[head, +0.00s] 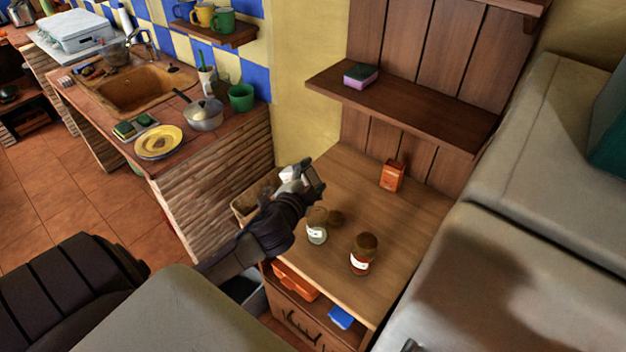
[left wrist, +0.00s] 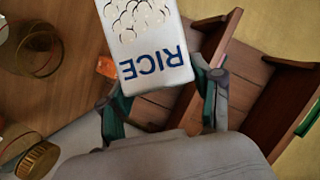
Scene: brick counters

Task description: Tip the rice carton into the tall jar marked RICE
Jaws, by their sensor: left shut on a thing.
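My left gripper (head: 306,180) is shut on a white rice carton (head: 288,174), above the left edge of the wooden table. In the left wrist view, the carton (left wrist: 155,68) sits between the fingers (left wrist: 165,105), its blue RICE lettering upside down in the picture. Two glass jars stand on the table right of the gripper: a nearer-left jar (head: 317,232) with a pale label, and a jar (head: 361,262) with a brown top and reddish label. Their labels are too small to read. A brown round thing (head: 336,217) lies beside the first jar. My right gripper is out of view.
A small orange box (head: 392,175) stands at the back of the table. A wooden shelf (head: 410,105) with a purple and green sponge (head: 360,76) hangs above. An open box (head: 243,208) stands left of the table. The table's right side is clear.

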